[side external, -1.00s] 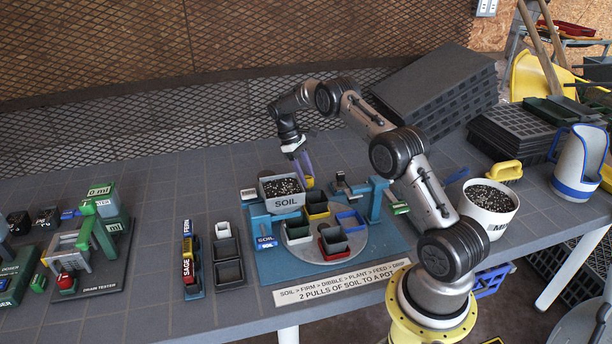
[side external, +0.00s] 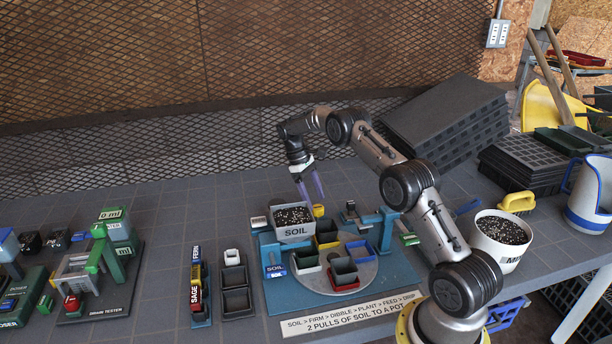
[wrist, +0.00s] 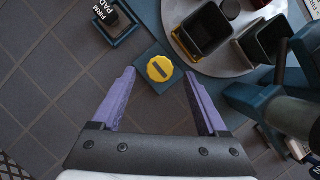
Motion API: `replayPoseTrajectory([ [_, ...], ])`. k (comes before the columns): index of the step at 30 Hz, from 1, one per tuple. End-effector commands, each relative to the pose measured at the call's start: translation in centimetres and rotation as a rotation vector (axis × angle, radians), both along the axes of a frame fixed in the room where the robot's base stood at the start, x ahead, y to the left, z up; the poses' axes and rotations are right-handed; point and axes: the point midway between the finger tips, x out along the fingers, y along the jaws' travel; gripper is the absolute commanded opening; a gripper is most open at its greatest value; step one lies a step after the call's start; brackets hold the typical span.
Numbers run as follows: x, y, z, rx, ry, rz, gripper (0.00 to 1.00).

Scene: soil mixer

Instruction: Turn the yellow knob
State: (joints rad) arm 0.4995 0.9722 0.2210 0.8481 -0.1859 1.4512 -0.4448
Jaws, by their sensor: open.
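The yellow knob (wrist: 160,69) is round with a ridged edge and a dark slot across its face. It sits on a small blue-green base plate (wrist: 146,77) in the wrist view. My gripper (wrist: 159,74) is open and empty, with one purple finger on each side of the knob in that view. No contact shows, and the height above the knob is hard to judge. In the side view my gripper (side external: 312,196) points down behind the soil hopper (side external: 292,221). A bit of yellow (side external: 318,210), probably the knob, shows beside the hopper.
A round grey turntable (side external: 365,272) carries several coloured pots close to the knob. A black firm pad (wrist: 108,16) in a blue frame lies left of the knob in the wrist view. A blue post (wrist: 257,103) stands to the right. Bare tiled bench (wrist: 45,70) lies left.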

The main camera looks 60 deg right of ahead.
Motion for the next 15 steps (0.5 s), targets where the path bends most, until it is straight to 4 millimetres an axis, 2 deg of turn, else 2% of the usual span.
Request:
replayPoseTrajectory([
  [9, 2.8, 0.0, 6.4, -0.002, -0.004, 0.000, 0.77],
  [12, 3.5, 0.0, 8.1, -0.002, -0.006, 0.001, 0.77],
  [15, 3.9, -0.1, 8.9, -0.002, -0.003, 0.001, 0.77],
])
